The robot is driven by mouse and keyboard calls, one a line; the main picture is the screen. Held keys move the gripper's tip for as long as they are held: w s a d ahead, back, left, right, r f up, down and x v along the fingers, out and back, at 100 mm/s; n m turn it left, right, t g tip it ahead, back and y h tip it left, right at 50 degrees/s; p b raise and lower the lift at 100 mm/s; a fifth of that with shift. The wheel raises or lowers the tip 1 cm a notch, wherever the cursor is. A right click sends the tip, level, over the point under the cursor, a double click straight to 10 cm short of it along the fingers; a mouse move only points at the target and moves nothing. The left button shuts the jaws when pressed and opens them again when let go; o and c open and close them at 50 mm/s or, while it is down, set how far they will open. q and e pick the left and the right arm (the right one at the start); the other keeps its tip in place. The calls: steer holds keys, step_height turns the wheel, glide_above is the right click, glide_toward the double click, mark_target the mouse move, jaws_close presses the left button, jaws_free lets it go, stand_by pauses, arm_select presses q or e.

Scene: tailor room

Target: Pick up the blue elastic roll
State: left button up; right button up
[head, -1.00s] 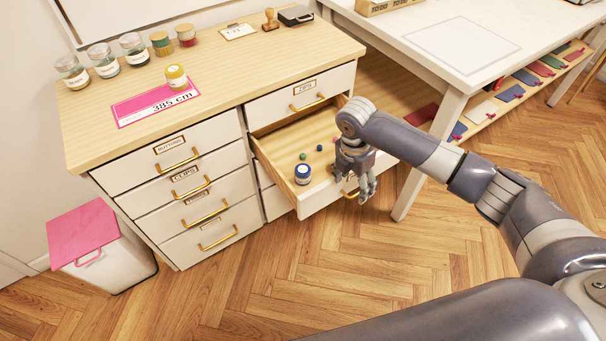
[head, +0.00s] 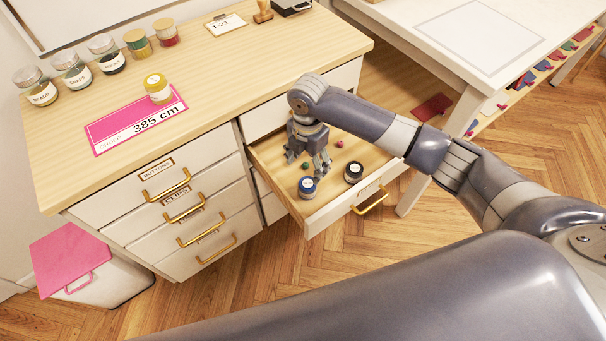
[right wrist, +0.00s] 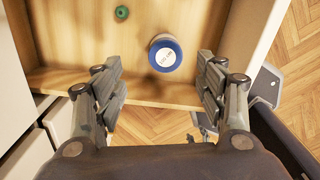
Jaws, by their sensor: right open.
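The blue elastic roll (head: 307,187) has a white label on top and stands in the open drawer (head: 285,200), near its left front corner. It also shows in the right wrist view (right wrist: 165,54), just beyond and between the fingers. My right gripper (head: 309,172) is over the drawer, just behind the roll in the head view. In the right wrist view the right gripper (right wrist: 158,95) has its fingers spread wide with nothing between them. My left gripper is not in view.
A black roll (head: 353,172) stands right of the blue one in the drawer. A small green item (right wrist: 122,13) and a pink item (head: 339,144) lie there too. A yellow roll (head: 158,90) and several jars stand on the cabinet top (head: 225,75). A white table (head: 440,50) is at right.

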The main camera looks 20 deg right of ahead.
mark_target(308, 183)
steer(key=f, duration=0.2)
steer(key=shift+s+f, duration=0.2)
steer(key=shift+f, duration=0.2)
steer(key=shift+s+f, duration=0.2)
steer(key=shift+f, duration=0.9)
step_height(308, 183, down, 4)
steer(key=shift+s+f, duration=0.1)
steer(key=shift+f, duration=0.5)
steer(key=c, duration=0.9)
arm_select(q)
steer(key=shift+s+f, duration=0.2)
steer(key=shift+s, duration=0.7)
arm_select(e)
steer(key=shift+c, duration=1)
